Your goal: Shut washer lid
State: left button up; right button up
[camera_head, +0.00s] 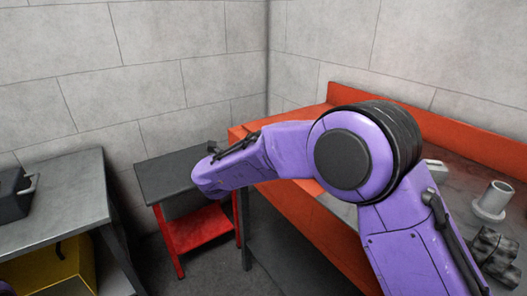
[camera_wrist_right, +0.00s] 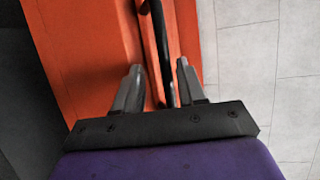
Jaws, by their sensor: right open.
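A red-orange unit (camera_head: 300,210) stands along the right wall in the head view, with a raised orange panel (camera_head: 445,125) along its back. I cannot tell for sure which part is the washer lid, as my right arm covers much of this area. In the right wrist view, an orange surface (camera_wrist_right: 85,45) with a raised edge and a dark rod (camera_wrist_right: 160,45) lies beyond my right gripper (camera_wrist_right: 158,80). The gripper is open, its two grey fingers apart with the rod's line between them. Whether they touch anything is unclear. My left gripper is out of view.
A small red stand with a dark top (camera_head: 180,172) is in the corner. A grey table (camera_head: 65,195) with a black box (camera_head: 14,195) is at left, a yellow box (camera_head: 55,270) below. A grey flanged cylinder (camera_head: 493,200) and dark parts (camera_head: 495,255) are at right.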

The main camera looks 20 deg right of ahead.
jog(key=v, duration=1)
jog(key=shift+a, duration=0.3)
jog(key=shift+s, duration=0.1)
jog(key=s+d+f+n+t+y+p, duration=0.1)
jog(key=s+d+f+n+y, duration=0.15)
jog(key=f+n, duration=0.5)
jog(key=s+d+f+n+t+y+p, duration=0.1)
jog(key=s+d+f+n+y+p, duration=0.15)
jog(key=f+n, duration=0.45)
jog(key=s+d+f+n+t+y, duration=0.1)
jog(key=s+f+n+y, duration=0.1)
jog(key=f+n+y, duration=0.5)
jog(key=s+d+f+g+p, duration=0.1)
jog(key=s+d+f+g, duration=0.1)
jog(key=s, duration=0.7)
jog(key=s+d+f+n+g+h+p, duration=0.1)
jog(key=s+d+f+g+p, duration=0.1)
jog(key=s+f, duration=0.5)
jog(key=s+d+f+n+g+h+p, duration=0.1)
jog(key=s+f+g, duration=0.3)
jog(key=s, duration=0.9)
jog(key=shift+d+f+g, duration=0.3)
jog(key=shift+d+f, duration=0.25)
jog(key=shift+d, duration=0.3)
